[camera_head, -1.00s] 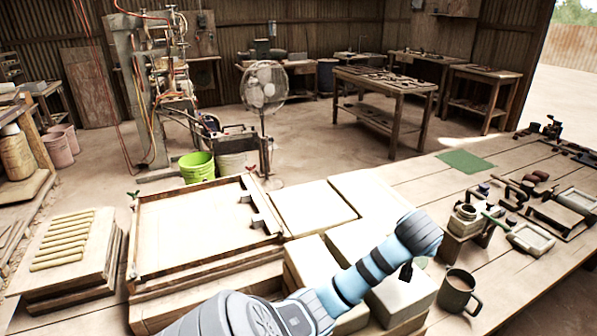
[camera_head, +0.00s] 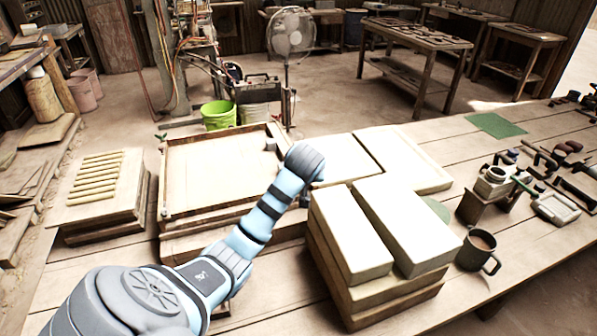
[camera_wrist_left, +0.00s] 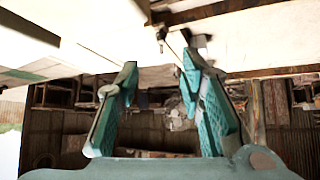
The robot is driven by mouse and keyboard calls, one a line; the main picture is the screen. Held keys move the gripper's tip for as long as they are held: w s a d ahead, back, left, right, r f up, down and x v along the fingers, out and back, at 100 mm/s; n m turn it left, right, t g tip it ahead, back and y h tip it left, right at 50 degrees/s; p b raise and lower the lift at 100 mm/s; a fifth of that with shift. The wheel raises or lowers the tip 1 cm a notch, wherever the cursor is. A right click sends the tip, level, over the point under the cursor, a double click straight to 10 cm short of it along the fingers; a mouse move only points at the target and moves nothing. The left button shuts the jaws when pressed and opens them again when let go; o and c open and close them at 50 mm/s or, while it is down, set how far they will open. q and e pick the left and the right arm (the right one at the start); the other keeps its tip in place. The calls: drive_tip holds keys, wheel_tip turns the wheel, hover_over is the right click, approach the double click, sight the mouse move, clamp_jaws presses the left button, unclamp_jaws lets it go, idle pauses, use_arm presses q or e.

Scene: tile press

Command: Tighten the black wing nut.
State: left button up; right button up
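My left arm reaches in from the lower left in the head view, its wrist over the right side of a shallow wooden frame (camera_head: 215,133). The arm hides most of my left gripper there. In the left wrist view my left gripper (camera_wrist_left: 160,62) is open, its two teal fingers apart with nothing between the tips. A small dark piece with a thin rod (camera_wrist_left: 162,33) shows just beyond the fingertips; I cannot tell whether it is the black wing nut. A small coloured fitting (camera_head: 161,137) sits at the frame's far left corner. My right gripper is not in view.
Pale blocks (camera_head: 345,235) are stacked right of the arm. A mug (camera_head: 479,250) stands beside them. A board with yellowish sticks (camera_head: 97,178) lies left of the frame. Several tools and a small jar (camera_head: 493,181) crowd the right side. The table near the green mat (camera_head: 495,125) is mostly clear.

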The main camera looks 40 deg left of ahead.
use_arm(q)
drive_tip(key=b+x, duration=0.2)
drive_tip(key=x, duration=0.9)
drive_tip(key=shift+w+a+f+b, duration=0.1)
drive_tip(key=shift+a+f+b, duration=0.15)
drive_tip(key=shift+b, duration=0.15)
drive_tip(key=shift+c, duration=0.6)
clamp_jaws()
